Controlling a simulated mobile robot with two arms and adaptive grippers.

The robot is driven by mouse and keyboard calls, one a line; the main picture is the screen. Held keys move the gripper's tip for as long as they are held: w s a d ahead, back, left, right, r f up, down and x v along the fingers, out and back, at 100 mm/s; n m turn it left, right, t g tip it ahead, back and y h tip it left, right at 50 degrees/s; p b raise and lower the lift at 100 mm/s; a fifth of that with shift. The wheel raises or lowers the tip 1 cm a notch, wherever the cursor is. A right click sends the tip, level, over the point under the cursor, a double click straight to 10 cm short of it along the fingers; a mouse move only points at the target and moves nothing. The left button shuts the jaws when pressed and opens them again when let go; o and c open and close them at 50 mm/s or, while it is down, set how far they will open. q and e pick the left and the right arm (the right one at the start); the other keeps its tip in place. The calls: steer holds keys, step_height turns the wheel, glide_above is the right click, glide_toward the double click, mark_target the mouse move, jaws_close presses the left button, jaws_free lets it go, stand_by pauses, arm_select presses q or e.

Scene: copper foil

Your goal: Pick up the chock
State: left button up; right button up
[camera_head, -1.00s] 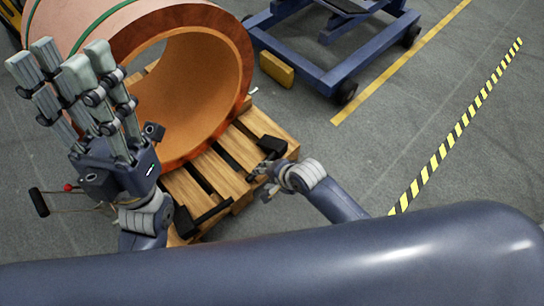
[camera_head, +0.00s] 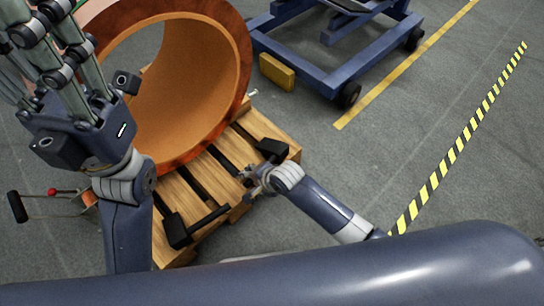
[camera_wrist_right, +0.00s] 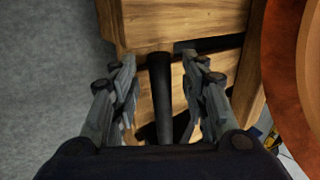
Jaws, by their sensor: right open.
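A black chock (camera_head: 178,232) with a long black handle (camera_head: 212,215) lies on the wooden pallet (camera_head: 192,190). A second black block (camera_head: 272,149) sits near the pallet's right corner. My right gripper (camera_head: 248,179) is open, low over the pallet between the two black pieces. In the right wrist view, its fingers (camera_wrist_right: 160,68) stand on either side of a dark bar (camera_wrist_right: 161,100), with visible gaps. Contact cannot be judged. My left gripper (camera_head: 45,50) is raised at upper left, fingers extended and apart, partly cut off by the frame.
A large copper coil (camera_head: 235,70) lies on the pallet behind the grippers. A blue wheeled frame (camera_head: 330,75) and a yellow block (camera_head: 277,72) stand at the back. The floor on the right is clear, with striped tape (camera_head: 452,155). A black-handled lever (camera_head: 16,206) is at left.

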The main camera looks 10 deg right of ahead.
steer(key=shift+w+a+f, duration=0.15)
steer(key=shift+w+f, duration=0.05)
steer(key=shift+f, duration=0.25)
jaws_close()
steer(key=shift+r, duration=0.1)
steer(key=shift+r, duration=0.2)
